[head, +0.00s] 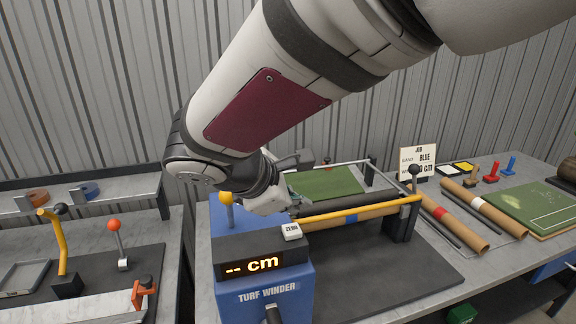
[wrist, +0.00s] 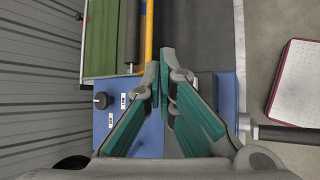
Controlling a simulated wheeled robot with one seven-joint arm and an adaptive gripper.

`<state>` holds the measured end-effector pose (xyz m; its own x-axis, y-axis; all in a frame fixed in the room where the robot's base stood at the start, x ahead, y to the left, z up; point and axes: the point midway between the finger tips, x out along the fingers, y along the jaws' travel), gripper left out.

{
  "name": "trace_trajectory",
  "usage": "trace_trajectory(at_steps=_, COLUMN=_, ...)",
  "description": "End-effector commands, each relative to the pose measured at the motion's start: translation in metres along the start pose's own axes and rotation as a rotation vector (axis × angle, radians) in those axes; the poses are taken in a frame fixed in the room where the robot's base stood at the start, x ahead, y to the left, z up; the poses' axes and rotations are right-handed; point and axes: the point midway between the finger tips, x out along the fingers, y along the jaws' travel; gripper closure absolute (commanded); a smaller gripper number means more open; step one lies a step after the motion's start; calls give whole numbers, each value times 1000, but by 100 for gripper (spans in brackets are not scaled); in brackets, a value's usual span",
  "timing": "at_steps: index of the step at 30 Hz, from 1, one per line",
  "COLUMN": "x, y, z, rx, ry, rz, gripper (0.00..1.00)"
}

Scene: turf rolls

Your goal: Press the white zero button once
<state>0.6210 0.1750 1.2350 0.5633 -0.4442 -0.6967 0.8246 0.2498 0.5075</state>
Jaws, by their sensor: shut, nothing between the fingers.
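The white button marked ZERO (head: 291,231) sits on top of the blue turf winder (head: 268,300), just above its display (head: 252,268), which reads "-- cm". My gripper (head: 290,208) is over the winder, close behind the button in the head view; the gap between them is hard to judge. In the wrist view my gripper (wrist: 164,66) has its green-padded fingers drawn together at the tips, with nothing held. The winder's blue top (wrist: 151,137) lies below the fingers. I cannot make out the zero button there; the fingers may cover it.
A yellow bar (head: 360,210) and a green turf piece (head: 328,183) lie behind the button. A yellow knob (head: 226,198) stands left of it. An orange-knobbed lever (head: 115,240) stands on the left bench.

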Motion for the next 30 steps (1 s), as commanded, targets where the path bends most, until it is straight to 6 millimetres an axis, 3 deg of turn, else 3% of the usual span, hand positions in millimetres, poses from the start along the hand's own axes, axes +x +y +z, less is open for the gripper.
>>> trace_trajectory(at_steps=9, x=-20, y=13, z=14, rx=1, ry=0, rz=0, gripper=100)
trace_trajectory(at_steps=26, x=-19, y=14, z=14, rx=0, ry=0, rz=0, gripper=100)
trace_trajectory(at_steps=30, x=-18, y=10, z=24, rx=41, ry=4, rz=-18, gripper=100)
